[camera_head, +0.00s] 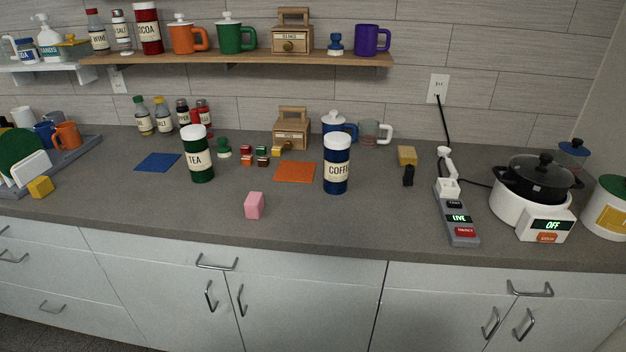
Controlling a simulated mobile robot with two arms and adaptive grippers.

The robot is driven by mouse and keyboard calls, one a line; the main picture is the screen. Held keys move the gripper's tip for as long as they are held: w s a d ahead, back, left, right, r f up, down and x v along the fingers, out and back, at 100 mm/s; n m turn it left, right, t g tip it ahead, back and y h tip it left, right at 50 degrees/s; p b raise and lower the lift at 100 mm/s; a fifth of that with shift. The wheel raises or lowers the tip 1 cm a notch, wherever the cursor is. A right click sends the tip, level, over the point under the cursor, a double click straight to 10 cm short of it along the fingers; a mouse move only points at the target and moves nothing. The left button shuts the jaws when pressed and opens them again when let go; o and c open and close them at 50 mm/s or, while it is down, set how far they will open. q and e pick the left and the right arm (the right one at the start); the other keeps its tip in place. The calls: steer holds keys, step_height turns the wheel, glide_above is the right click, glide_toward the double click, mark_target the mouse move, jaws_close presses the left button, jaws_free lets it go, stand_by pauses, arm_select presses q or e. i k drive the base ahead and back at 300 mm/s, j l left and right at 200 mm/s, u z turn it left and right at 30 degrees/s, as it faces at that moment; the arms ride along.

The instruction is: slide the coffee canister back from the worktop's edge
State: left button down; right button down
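The coffee canister (336,172) is dark blue with a white lid and a label reading COFFEE. It stands upright on the grey worktop (300,228), right of an orange mat (295,172). Bare worktop lies between its base and the front edge, and it is clear of that edge. Neither of my grippers shows in the head view.
A green tea canister (198,160) stands to the left and a pink block (255,205) lies nearer the front. A blue mug (339,128) and a clear mug (374,133) stand behind. A power strip (458,220) and cooker (530,212) are at right.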

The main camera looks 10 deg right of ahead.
mark_target(338, 143)
steer(key=i+j, duration=0.1)
steer(key=j, duration=0.5)
steer(key=i+j+z, duration=0.15)
steer(key=j, duration=1.1)
steer(key=i+z, duration=0.05)
steer(key=i, duration=0.05)
